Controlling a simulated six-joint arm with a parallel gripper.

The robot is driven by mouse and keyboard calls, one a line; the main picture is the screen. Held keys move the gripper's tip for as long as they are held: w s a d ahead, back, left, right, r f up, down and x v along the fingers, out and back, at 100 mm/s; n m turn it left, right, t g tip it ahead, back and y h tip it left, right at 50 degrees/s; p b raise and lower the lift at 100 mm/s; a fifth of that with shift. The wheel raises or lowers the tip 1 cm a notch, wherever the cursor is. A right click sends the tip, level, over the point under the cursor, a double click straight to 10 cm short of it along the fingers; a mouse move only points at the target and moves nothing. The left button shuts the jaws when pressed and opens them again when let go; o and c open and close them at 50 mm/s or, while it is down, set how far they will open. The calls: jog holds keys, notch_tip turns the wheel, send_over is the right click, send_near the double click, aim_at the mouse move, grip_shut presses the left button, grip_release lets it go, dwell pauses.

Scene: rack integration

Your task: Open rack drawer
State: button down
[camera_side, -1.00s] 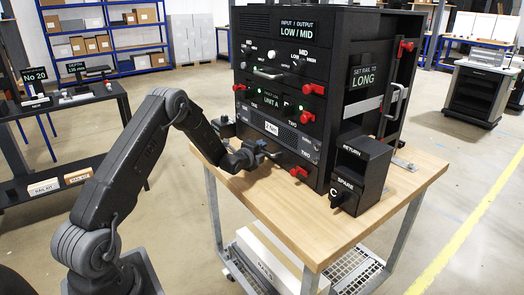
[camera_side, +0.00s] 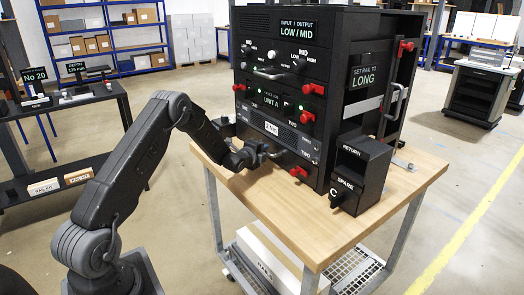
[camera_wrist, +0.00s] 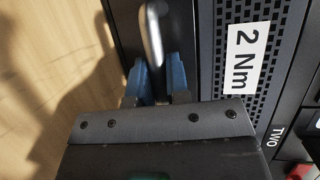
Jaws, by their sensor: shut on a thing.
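The black rack (camera_side: 345,45) stands on a wooden-topped cart, its front toward my arm. In the side view my gripper (camera_side: 262,156) is at the low part of the rack front, just below the vented grey panel (camera_side: 300,143). In the wrist view my gripper's blue fingertips (camera_wrist: 155,78) are shut on a metal bar handle (camera_wrist: 153,35), one on each side of it. The handle is on a dark front strip, the drawer front (camera_wrist: 128,22), beside the panel with the "2 Nm" label (camera_wrist: 245,58). No gap at the drawer front can be made out.
Red latches (camera_side: 299,172) stick out from the rack front. A black box marked "SPARE" (camera_side: 358,172) stands on the cart's right. The wooden cart top (camera_side: 290,215) is clear in front. A dark side table (camera_side: 70,115) stands at left.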

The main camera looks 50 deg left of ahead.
jog(key=shift+s, duration=0.1)
jog(key=s, duration=1.9)
jog(key=shift+s, duration=0.35)
jog(key=c, duration=1.1)
grip_release()
jog(key=v, duration=0.7)
jog(key=shift+s+r, duration=0.1)
jog(key=shift+s, duration=0.1)
jog(key=shift+d, duration=0.1)
